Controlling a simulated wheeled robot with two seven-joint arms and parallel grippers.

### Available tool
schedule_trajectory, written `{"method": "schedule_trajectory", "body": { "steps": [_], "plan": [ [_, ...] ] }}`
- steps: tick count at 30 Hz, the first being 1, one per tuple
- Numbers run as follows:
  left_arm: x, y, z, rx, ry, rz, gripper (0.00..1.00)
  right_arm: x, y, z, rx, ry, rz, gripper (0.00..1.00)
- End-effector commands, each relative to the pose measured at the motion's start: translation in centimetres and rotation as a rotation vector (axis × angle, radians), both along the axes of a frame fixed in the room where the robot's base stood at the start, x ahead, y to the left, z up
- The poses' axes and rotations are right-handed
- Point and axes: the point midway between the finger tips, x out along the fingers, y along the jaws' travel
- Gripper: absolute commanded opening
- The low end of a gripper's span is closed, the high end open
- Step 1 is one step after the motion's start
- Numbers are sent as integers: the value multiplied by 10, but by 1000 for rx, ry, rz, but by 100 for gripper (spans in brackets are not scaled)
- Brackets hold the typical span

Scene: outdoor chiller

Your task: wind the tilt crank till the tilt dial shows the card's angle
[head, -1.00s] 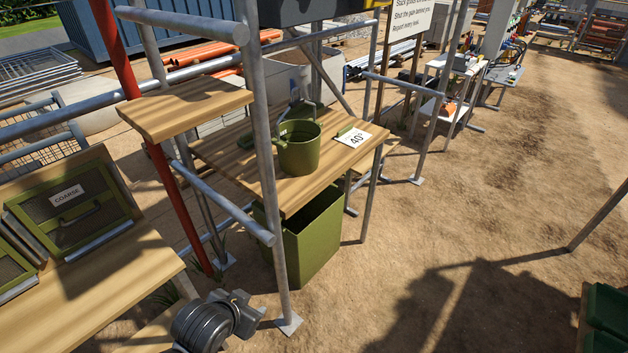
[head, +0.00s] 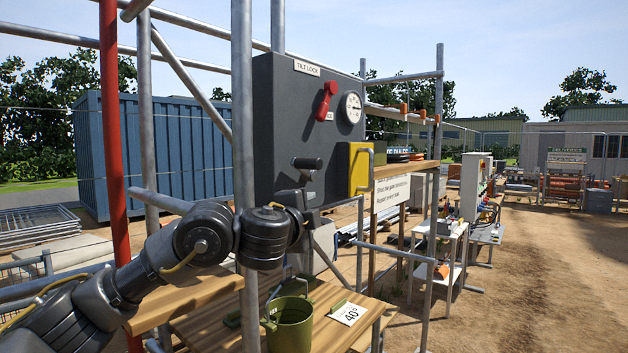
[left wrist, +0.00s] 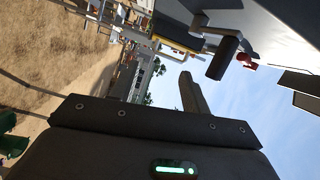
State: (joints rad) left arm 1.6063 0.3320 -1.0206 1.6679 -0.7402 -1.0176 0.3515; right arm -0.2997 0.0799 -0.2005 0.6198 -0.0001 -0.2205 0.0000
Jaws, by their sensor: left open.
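A dark grey panel box (head: 285,105) hangs on the scaffold in the head view. It carries a black crank (head: 307,163), a round white tilt dial (head: 351,107) and a red lever (head: 326,101) below a "TILT LOCK" label. The dial's reading is too small to tell. The card (head: 347,312) on the wooden table reads 40°. My left gripper (head: 300,200) is open, below the crank and hard to make out against the dark panel. In the left wrist view, the crank's grip (left wrist: 223,59) is beyond the finger, apart from it. My right gripper is out of view.
A yellow box (head: 360,169) with a grey handle sits at the panel's lower right. Upright scaffold poles (head: 246,150) stand beside my left arm. A green bucket (head: 289,325) stands on the table below. Open dirt ground lies to the right.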

Motion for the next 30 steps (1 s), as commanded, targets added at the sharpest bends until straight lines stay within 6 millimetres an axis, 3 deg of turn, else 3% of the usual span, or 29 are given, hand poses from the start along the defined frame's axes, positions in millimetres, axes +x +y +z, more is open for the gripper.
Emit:
{"method": "schedule_trajectory", "body": {
  "steps": [1, 3, 7, 17, 30],
  "plan": [
    [0, 6, 26, 29, -37, 16, 47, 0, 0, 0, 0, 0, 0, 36],
    [-1, 12, 51, 61, -68, 33, 47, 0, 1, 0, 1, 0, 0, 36],
    [-3, 20, 80, 92, -102, 55, 47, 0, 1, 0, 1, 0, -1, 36],
    [3, 20, 91, 102, -109, 61, 47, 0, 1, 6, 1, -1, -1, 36],
    [76, 3, 99, 103, -112, 64, 47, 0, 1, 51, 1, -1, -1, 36]
  ]
}}
